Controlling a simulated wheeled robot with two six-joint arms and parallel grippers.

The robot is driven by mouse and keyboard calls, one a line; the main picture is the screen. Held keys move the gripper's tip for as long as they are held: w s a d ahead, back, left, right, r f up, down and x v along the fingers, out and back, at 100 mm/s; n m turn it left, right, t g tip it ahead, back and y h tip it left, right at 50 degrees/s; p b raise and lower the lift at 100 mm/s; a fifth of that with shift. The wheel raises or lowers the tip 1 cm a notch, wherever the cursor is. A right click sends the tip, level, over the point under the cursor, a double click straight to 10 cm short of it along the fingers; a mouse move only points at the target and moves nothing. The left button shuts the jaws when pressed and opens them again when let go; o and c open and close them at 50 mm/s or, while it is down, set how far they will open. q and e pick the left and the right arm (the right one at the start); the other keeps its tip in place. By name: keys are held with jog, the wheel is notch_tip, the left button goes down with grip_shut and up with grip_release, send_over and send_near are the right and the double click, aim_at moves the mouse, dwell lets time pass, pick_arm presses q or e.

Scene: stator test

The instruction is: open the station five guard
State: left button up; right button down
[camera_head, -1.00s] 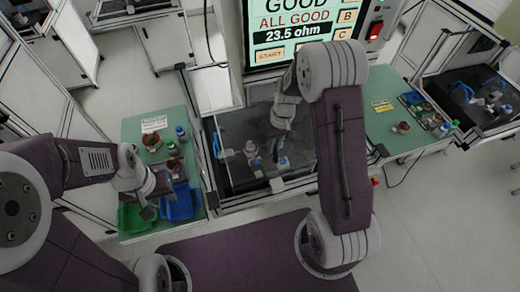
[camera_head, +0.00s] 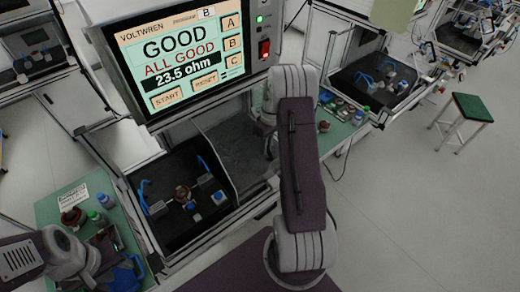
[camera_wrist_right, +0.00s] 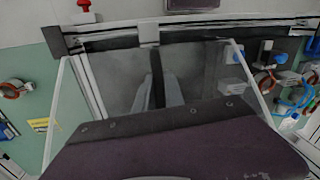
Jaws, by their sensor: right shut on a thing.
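The station five guard is a clear, framed panel that shows as a greyish sheet (camera_head: 236,150) over the right part of the station under the big screen. Its frame bar crosses the right wrist view (camera_wrist_right: 205,33). My right gripper (camera_wrist_right: 158,92) is shut on a dark upright bar of the guard, seemingly its handle; in the head view my arm hides most of this gripper. The station's left part, with a copper-brown stator (camera_head: 182,193) and blue leads, looks uncovered. My left gripper (camera_head: 108,260) is at the lower left over the green side table; its fingers are unclear.
The screen (camera_head: 180,55) reads GOOD, 23.5 ohm. A green table (camera_head: 50,210) with stators and bottles stands at left, another (camera_head: 335,135) at right. A green stool (camera_head: 472,107) stands on open floor at right.

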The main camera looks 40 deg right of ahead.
jog(key=shift+d, duration=0.4)
pick_arm(q)
jog(key=shift+d, duration=0.25)
jog(key=shift+a, duration=0.1)
pick_arm(e)
jog(key=shift+a, duration=0.1)
jog(key=c, duration=1.7)
grip_release()
jog(key=shift+s, duration=0.1)
